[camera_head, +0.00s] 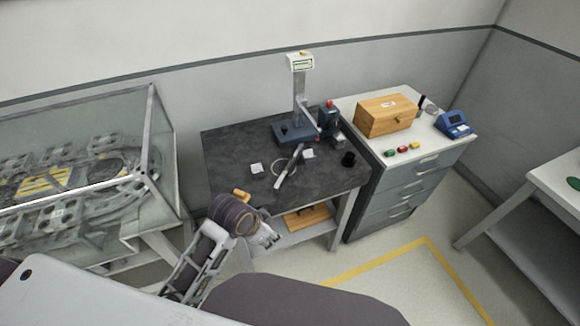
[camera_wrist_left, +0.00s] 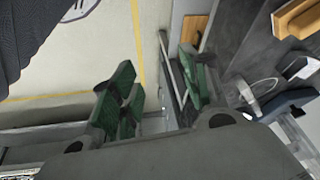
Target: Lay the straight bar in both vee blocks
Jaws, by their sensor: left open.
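My left gripper (camera_head: 268,238) is low in front of the table's near edge. In the left wrist view its green-padded fingers (camera_wrist_left: 150,95) are apart with floor between them. My right gripper is out of view.
A glass-walled case (camera_head: 165,150) stands left, a drawer cabinet (camera_head: 400,190) right.

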